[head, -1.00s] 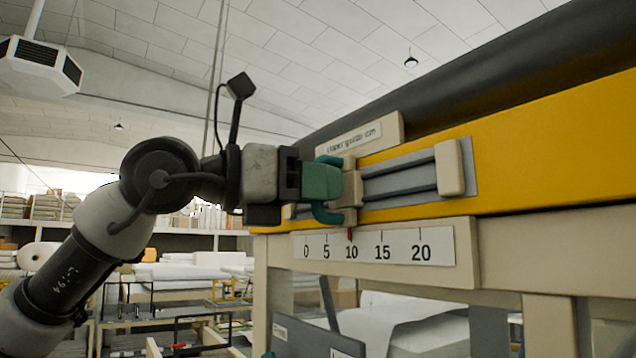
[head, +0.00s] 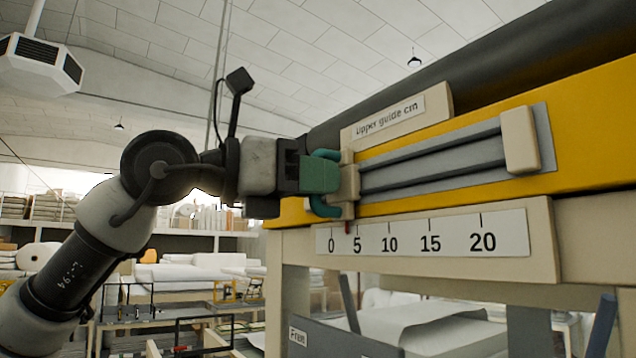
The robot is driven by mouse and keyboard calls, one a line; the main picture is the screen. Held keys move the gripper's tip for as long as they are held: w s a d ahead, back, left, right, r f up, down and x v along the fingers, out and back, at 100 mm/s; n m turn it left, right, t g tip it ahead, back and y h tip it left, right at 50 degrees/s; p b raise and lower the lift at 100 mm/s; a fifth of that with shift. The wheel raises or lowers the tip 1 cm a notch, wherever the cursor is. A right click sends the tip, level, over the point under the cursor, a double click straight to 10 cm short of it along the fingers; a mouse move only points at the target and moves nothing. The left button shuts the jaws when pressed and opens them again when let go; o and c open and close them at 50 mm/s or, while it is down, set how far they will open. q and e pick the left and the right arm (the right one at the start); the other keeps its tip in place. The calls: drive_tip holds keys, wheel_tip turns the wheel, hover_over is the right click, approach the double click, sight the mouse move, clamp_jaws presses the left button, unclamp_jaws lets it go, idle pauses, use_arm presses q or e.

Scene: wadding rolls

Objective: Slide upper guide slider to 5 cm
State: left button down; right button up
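The upper guide slider (head: 349,186) is a beige block at the left part of its grey rail (head: 435,165) on the yellow beam. Its red pointer (head: 347,228) stands between the 0 and 5 marks of the white scale (head: 458,238), as seen from this angle. My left gripper (head: 334,184) has its teal fingers above and below the slider's left side and appears shut on it. The fingertips are partly hidden by the slider. My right gripper is not in view.
A beige end block (head: 520,140) sits at the rail's right end. A dark roller (head: 440,70) runs behind the beam. Below are a grey panel (head: 335,340) and white wadding (head: 415,325).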

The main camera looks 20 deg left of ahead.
use_arm(q)
drive_tip(key=c, duration=1.2)
unclamp_jaws()
drive_tip(key=shift+s+d+r, duration=0.15)
drive_tip(key=shift+s+d, duration=0.75)
drive_tip(key=shift+o, duration=0.2)
drive_tip(key=shift+w+a, duration=0.2)
drive_tip(key=shift+a, duration=0.05)
drive_tip(key=shift+w+a, duration=0.2)
drive_tip(key=shift+a, duration=0.05)
drive_tip(key=shift+a+f, duration=0.2)
drive_tip(key=shift+f, duration=0.05)
drive_tip(key=shift+s+a+b, duration=0.2)
drive_tip(key=shift+a+b, duration=0.05)
drive_tip(key=shift+b, duration=0.15)
drive_tip(key=b+v, duration=0.3)
drive_tip(key=v, duration=0.6)
drive_tip(key=shift+s+r+b, duration=0.15)
drive_tip(key=shift+s+b, duration=0.15)
drive_tip(key=shift+s, duration=0.2)
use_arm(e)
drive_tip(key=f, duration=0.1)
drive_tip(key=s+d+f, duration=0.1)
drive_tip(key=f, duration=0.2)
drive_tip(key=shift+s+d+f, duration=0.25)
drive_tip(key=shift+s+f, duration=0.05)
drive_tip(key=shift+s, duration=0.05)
